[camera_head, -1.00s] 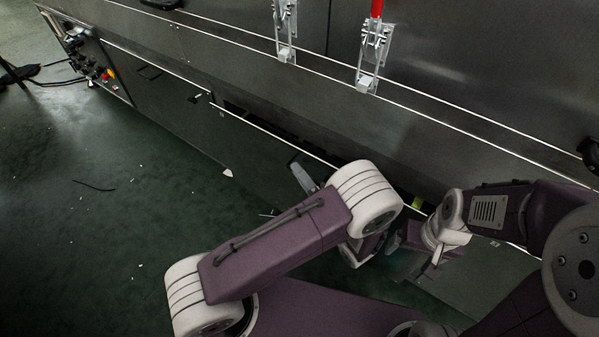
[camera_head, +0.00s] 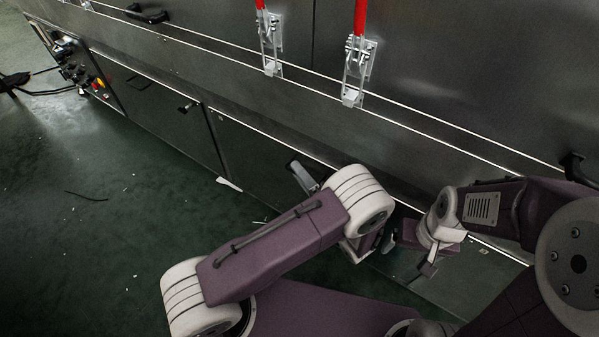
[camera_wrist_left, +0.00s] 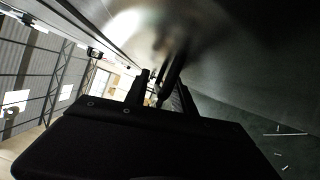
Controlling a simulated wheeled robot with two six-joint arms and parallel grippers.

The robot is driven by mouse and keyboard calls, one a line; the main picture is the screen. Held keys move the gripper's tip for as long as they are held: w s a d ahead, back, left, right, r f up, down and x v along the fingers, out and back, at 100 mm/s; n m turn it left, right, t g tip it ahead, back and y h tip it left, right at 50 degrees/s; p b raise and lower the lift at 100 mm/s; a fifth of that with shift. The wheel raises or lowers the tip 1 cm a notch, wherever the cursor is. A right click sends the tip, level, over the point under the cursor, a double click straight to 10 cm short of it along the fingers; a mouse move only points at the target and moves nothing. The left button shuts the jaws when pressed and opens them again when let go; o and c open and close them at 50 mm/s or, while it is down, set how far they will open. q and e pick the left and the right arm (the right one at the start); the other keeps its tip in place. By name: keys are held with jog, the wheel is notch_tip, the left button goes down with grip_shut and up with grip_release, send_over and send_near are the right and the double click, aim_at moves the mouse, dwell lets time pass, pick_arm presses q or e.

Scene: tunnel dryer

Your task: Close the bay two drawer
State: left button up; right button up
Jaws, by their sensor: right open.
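The drawer front (camera_head: 255,150) is a dark metal panel low on the dryer, in the middle of the head view. Its top edge lies close along the body above, with no wide gap showing. My left gripper (camera_head: 302,176) is against or very near this front; contact is unclear. In the left wrist view its dark fingers (camera_wrist_left: 160,88) point along a blurred metal surface, and their opening is hard to judge. My right gripper (camera_head: 408,255) is open and low at the right, near the panels. My left forearm hides part of the drawer front.
Clamps with red levers (camera_head: 358,60) are on the upper body. The green floor (camera_head: 95,210) is open at left, with small scraps.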

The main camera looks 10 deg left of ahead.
pick_arm(q)
jog(key=p+v, duration=0.3)
jog(key=v, duration=0.5)
jog(key=shift+s+d, duration=0.3)
